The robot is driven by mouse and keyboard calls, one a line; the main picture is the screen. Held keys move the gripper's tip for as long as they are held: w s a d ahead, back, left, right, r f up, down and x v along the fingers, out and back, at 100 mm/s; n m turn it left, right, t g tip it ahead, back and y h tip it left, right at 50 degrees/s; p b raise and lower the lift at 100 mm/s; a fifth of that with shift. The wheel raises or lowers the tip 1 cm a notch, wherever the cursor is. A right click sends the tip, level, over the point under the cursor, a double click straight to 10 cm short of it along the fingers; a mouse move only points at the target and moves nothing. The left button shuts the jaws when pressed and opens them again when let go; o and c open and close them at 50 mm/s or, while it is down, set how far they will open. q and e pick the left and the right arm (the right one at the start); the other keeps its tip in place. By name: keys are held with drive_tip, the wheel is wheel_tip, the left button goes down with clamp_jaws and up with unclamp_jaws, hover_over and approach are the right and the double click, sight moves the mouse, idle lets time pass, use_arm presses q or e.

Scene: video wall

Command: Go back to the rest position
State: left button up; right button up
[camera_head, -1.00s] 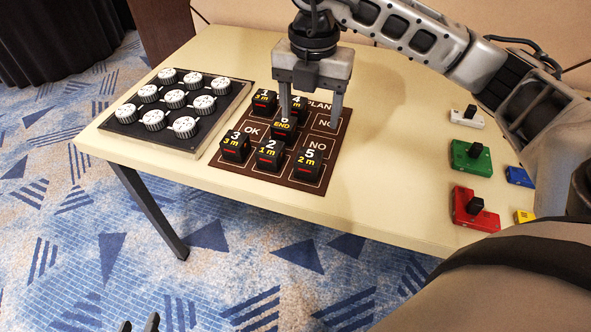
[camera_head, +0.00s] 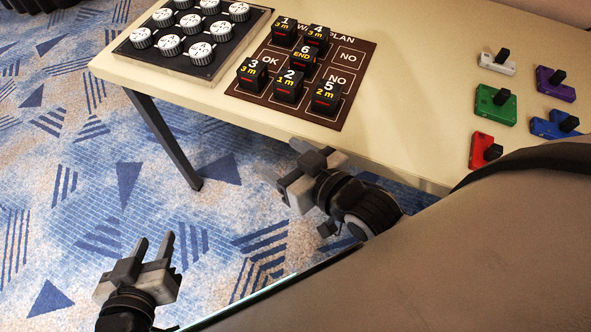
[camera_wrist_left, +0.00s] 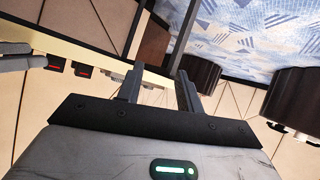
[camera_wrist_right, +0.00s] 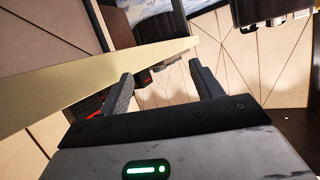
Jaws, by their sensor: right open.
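My left gripper (camera_head: 155,243) is at the lower left of the head view, over the carpet in front of the table. Its fingers are apart with nothing between them, as the left wrist view also shows (camera_wrist_left: 158,75). My right gripper (camera_head: 283,162) is just off the table's front edge, below the brown plan mat (camera_head: 262,62) in the head view. Its fingers are spread and empty in the right wrist view (camera_wrist_right: 160,75). Numbered black blocks, among them block 2 (camera_head: 289,87) and block 5 (camera_head: 326,98), stand on the mat.
The table (camera_head: 400,110) also holds a black tray (camera_head: 228,60) of white dials at the left. Several coloured switches, including a green one (camera_head: 497,105) and a red one (camera_head: 480,150), lie at the right. Carpet (camera_head: 220,215) is clear in front.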

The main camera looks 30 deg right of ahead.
use_arm(q)
drive_tip(key=r+p, duration=0.1)
drive_tip(key=p, duration=0.1)
drive_tip(key=r+p, duration=0.1)
drive_tip(key=p, duration=0.2)
drive_tip(key=shift+a+r, duration=0.15)
drive_tip(key=shift+a, duration=0.1)
use_arm(e)
drive_tip(key=s+g, duration=0.1)
drive_tip(key=s+f, duration=0.1)
drive_tip(key=s+g, duration=0.1)
drive_tip(key=s, duration=0.1)
drive_tip(key=shift+d+f+g, duration=0.25)
drive_tip(key=shift+d+g, duration=0.05)
drive_tip(key=shift+d, duration=0.1)
